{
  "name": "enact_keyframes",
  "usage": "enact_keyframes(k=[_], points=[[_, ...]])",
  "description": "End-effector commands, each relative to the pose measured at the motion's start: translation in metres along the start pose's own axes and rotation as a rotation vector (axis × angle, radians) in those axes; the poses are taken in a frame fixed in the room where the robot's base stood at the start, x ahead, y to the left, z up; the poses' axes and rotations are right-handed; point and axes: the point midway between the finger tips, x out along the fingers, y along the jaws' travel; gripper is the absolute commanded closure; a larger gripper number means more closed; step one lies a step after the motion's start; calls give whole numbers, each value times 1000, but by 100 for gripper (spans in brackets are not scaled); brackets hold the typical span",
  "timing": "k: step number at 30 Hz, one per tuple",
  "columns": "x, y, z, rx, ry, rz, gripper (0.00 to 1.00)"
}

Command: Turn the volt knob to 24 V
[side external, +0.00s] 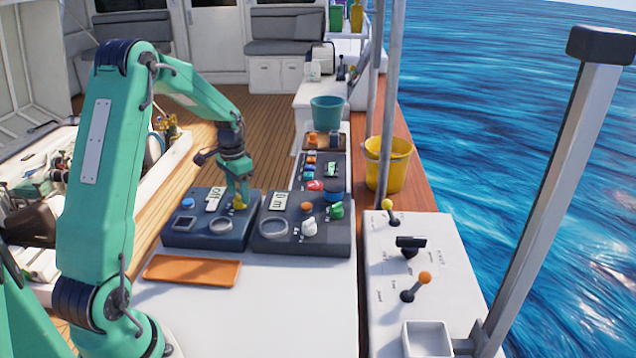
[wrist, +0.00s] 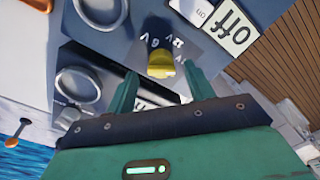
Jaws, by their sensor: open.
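The yellow volt knob (side external: 240,203) sits at the right side of the left dark control box (side external: 185,236), below my gripper (side external: 238,184). In the wrist view the yellow knob (wrist: 161,63) shows near the middle, with white voltage marks beside it; "6 V" and part of a "12" can be read, others are partly hidden. My gripper (wrist: 160,73) is open, with one green finger on each side of the knob and a gap to each. Contact is not visible. I cannot tell which mark the knob points to.
An "off" plate (wrist: 234,25) and a round gauge (wrist: 98,10) lie close to the knob. A second box with a white knob (side external: 310,227) and a green knob (side external: 337,210) stands to the right. An orange tray (side external: 192,271) lies in front. Bare white counter (side external: 270,310) is nearby.

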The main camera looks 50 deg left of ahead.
Motion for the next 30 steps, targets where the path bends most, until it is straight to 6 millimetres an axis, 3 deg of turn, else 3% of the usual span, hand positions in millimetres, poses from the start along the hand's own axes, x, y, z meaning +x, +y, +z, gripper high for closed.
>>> enact_keyframes(k=[12,30], points=[[-50,1,-1,2,1,-1,47],[-61,5,0,3,5,-3,47]])
